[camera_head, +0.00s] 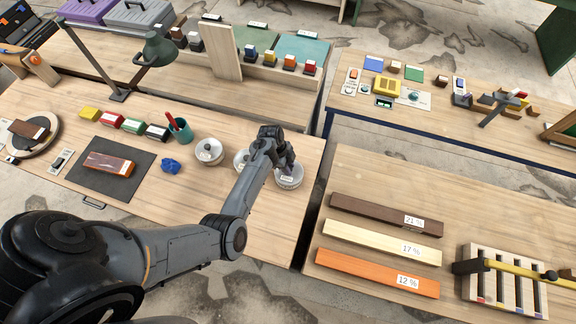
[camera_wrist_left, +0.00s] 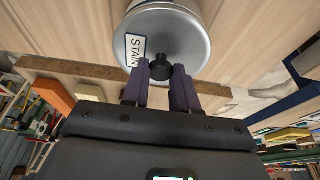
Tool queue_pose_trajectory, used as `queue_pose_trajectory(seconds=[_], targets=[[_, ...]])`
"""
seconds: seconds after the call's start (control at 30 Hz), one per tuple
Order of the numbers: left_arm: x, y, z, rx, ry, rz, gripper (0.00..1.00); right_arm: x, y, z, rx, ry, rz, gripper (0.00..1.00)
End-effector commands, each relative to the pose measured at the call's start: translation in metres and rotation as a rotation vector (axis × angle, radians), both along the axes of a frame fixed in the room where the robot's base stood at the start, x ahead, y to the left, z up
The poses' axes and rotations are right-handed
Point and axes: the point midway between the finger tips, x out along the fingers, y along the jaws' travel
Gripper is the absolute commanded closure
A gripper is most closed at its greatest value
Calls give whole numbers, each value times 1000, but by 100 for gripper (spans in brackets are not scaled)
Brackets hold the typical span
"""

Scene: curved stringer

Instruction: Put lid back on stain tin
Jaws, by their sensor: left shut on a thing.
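The stain lid (camera_wrist_left: 185,35) is a round silver disc with a white "STAIN" label and a black knob (camera_wrist_left: 160,72). My left gripper (camera_wrist_left: 161,85) is shut on that knob, a finger on each side. In the head view the lid (camera_head: 291,181) shows under my left gripper (camera_head: 284,166) near the right end of the left workbench. A pale round body shows behind the lid in the wrist view; I cannot tell whether the lid rests on it. Another round tin (camera_head: 239,157) is partly hidden behind my left arm. My right gripper is not in view.
A lidded white tin (camera_head: 208,151), a teal cup (camera_head: 181,131) and a blue lump (camera_head: 171,166) stand to the left. The workbench's right edge and a gap lie close by. Labelled boards (camera_head: 380,248) lie on the right bench.

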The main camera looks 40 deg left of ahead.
Motion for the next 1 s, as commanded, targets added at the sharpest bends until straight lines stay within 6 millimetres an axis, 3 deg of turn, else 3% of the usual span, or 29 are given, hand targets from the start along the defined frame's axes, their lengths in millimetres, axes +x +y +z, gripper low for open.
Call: queue_pose_trajectory(seconds=[0.27,0.3,0.47,0.7,0.87,1.0], targets=[[0,0,0,0,0,0,100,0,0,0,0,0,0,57],[0,0,0,0,-1,0,70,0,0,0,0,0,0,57],[0,0,0,0,-1,0,46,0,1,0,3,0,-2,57],[0,0,0,0,0,0,41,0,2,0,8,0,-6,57],[0,0,0,0,0,0,17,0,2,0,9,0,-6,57],[0,0,0,0,0,0,17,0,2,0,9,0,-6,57]])
